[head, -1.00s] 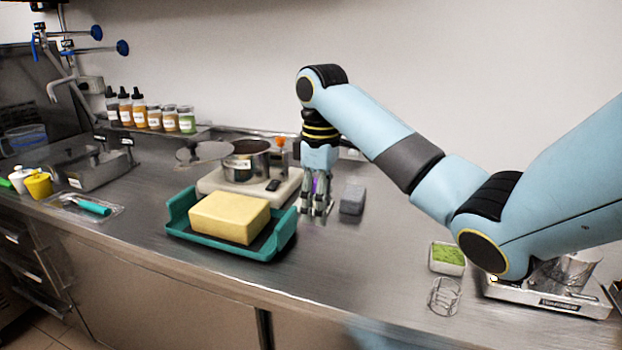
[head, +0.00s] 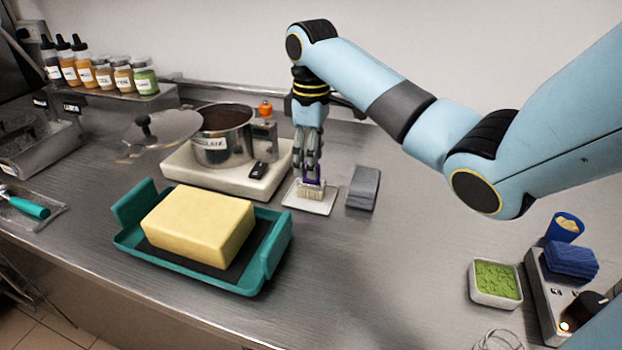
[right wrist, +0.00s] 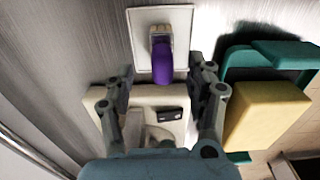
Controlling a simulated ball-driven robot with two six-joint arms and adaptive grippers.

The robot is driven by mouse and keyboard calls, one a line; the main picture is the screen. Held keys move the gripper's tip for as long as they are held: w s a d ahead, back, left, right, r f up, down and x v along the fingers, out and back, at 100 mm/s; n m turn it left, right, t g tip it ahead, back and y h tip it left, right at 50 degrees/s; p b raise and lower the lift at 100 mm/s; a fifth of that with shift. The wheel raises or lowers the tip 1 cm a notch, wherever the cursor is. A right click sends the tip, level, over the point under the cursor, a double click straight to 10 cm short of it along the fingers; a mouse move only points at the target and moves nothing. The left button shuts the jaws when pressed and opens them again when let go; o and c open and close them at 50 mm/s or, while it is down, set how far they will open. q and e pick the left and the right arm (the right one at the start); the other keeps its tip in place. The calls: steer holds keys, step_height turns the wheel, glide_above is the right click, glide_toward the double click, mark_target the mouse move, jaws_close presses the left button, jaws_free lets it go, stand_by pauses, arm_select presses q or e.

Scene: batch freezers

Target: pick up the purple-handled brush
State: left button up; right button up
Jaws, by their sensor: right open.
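The purple-handled brush (head: 311,191) stands bristles down on a small white tray (head: 322,206), its pale bristles showing in the head view. My right gripper (head: 311,171) points down over it, with the fingers beside the purple handle. In the right wrist view, the purple handle (right wrist: 162,63) lies between the spread fingers of the open right gripper (right wrist: 163,77), with a gap on each side. The white tray (right wrist: 142,18) is behind it there. My left gripper is not in view.
A grey block (head: 363,187) stands close right of the brush. A white scale (head: 205,179) with a steel pot (head: 222,145) is close left. A teal tray (head: 270,262) holding a yellow block (head: 198,225) is at front left.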

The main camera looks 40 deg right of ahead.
mark_target(311, 181)
step_height(311, 181, down, 5)
steer(key=shift+s+a+f+p, duration=0.1)
steer(key=shift+a+f+p, duration=0.05)
steer(key=shift+p, duration=0.2)
steer(key=shift+f, duration=0.3)
steer(key=c, duration=0.3)
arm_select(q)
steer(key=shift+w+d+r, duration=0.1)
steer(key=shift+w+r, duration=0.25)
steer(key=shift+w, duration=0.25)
arm_select(e)
jaws_close()
